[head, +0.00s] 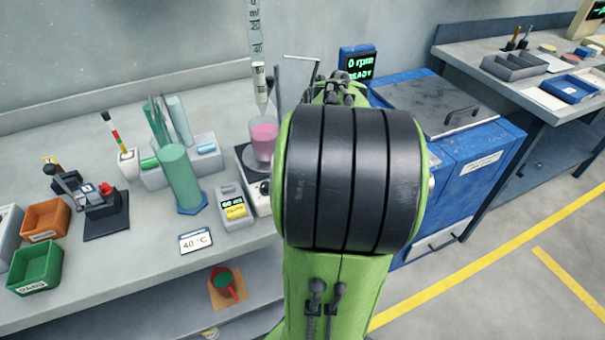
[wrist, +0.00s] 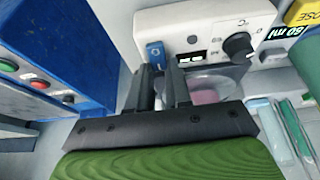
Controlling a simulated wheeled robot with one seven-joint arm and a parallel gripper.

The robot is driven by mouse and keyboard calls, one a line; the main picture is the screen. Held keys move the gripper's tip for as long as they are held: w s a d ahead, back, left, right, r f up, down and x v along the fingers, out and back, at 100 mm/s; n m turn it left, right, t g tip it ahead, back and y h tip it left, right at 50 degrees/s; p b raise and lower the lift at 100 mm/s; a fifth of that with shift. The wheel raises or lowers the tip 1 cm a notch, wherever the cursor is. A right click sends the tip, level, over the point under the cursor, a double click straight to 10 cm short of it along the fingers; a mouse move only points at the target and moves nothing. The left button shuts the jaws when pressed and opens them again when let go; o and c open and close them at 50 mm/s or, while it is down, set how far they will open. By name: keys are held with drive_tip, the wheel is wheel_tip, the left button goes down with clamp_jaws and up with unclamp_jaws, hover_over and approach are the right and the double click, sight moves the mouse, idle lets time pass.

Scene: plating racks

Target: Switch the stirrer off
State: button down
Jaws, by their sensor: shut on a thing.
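The stirrer (wrist: 200,22) is a white box with a black knob (wrist: 237,45), two small dark windows and a blue switch (wrist: 155,52) on its front, in the wrist view. My gripper (wrist: 158,72) has its two dark fingers close together at the blue switch, shut on it; the exact contact is partly hidden. In the head view the stirrer (head: 253,196) shows only at its left side, and my arm hides the rest and my gripper. A beaker of pink liquid (head: 264,140) stands on top of it. The pink also shows in the wrist view (wrist: 205,95).
A grey device with a yellow label (head: 235,207) and a "40 °C" card (head: 196,242) are beside the stirrer. A burette (head: 256,30) hangs above the beaker. A blue machine (head: 465,150) with a "0 rpm READY" display (head: 359,65) stands to the right.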

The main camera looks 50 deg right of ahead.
drive_tip(key=c, duration=1)
unclamp_jaws()
drive_tip(key=shift+c, duration=0.2)
drive_tip(key=p+v, duration=0.6)
drive_tip(key=v, duration=0.9)
drive_tip(key=shift+r, duration=0.35)
drive_tip(key=shift+s, duration=0.1)
